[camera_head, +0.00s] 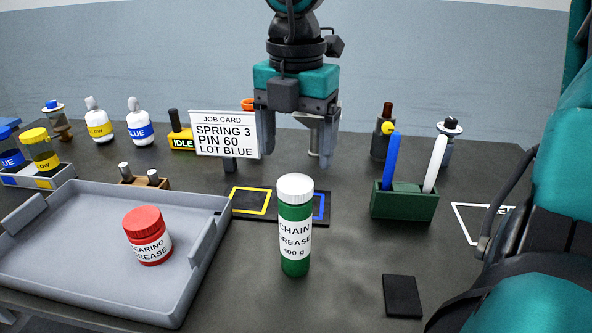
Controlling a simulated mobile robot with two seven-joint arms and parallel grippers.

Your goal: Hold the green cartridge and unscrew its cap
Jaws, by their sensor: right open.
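The green cartridge (296,256), labelled CHAIN GREASE 400 g, stands upright on the dark table near the middle. Its white cap (295,187) is on top. My right gripper (297,142) hangs pointing down behind and above the cartridge in the picture. Its two fingers are apart with nothing seen between them, and it does not touch the cartridge. My left gripper is not in view.
A grey tray (85,275) holding a red-lidded grease jar (147,236) is at the left. A job card (226,135) stands behind. A green pen holder (404,204) and a black pad (402,296) are at the right. Bottles line the back.

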